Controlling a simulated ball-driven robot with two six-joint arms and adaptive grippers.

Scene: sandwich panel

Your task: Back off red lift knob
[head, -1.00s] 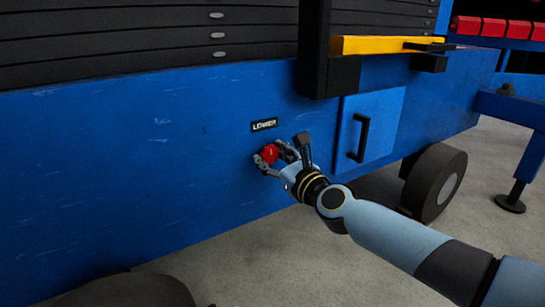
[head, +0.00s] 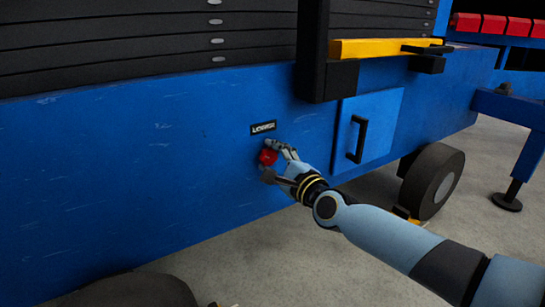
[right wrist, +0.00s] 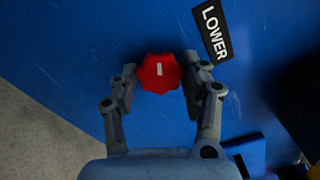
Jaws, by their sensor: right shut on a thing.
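The red lift knob (head: 267,156) sits on the blue side panel (head: 120,170), just below a black label reading LOWER (head: 263,127). My right gripper (head: 270,161) is at the knob, one finger above it and one below it in the head view. In the right wrist view the lobed red knob (right wrist: 159,72), with a short white mark on its face, lies between the fingertips of my right gripper (right wrist: 160,79). The gripper is shut on the knob. My left gripper is not in view.
A blue door with a black handle (head: 357,139) is to the right of the knob. A black upright (head: 312,55) and a yellow bar (head: 380,47) stand out above the door. A black wheel (head: 433,182) is lower right on the grey floor.

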